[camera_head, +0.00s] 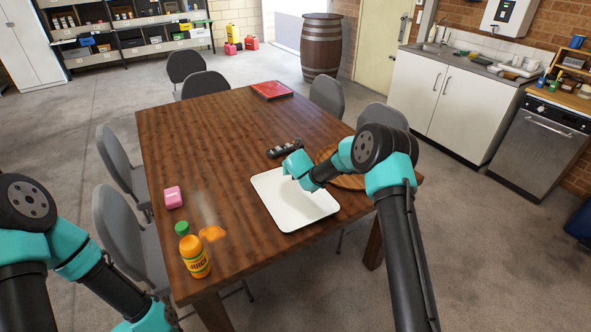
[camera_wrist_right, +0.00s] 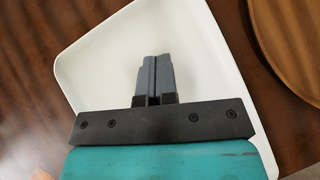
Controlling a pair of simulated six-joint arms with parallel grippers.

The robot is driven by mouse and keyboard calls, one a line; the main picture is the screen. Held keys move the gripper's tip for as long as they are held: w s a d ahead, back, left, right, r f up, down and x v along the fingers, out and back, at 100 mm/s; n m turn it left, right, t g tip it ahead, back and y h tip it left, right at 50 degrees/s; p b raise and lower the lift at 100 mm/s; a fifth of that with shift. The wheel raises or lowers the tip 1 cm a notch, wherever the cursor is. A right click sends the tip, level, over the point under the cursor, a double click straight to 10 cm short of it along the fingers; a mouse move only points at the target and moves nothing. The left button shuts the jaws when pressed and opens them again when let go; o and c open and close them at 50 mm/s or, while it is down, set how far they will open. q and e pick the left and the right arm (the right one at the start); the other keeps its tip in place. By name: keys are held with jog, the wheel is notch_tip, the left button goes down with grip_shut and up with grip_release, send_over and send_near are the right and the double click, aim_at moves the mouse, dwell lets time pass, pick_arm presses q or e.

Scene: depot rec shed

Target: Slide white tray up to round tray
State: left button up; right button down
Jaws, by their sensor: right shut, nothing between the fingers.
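The white tray (camera_head: 290,212) lies flat on the wooden table. The round tray (camera_head: 347,182) is brown and wooden, to its right, partly hidden behind my right arm. In the right wrist view, a strip of table shows between the white tray (camera_wrist_right: 95,60) and the round tray (camera_wrist_right: 290,40). My right gripper (camera_wrist_right: 155,62) is shut and empty, its fingers over the inside of the white tray. I cannot tell whether the fingertips touch it. In the head view my right wrist hides them. My left arm is at the lower left, its gripper out of frame.
A pink block (camera_head: 173,197) lies at the left, a red tray (camera_head: 271,90) at the far end. A dark elongated item (camera_head: 285,149) shows by my right wrist. Chairs surround the table.

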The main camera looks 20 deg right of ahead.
jog(key=shift+v, duration=1.5)
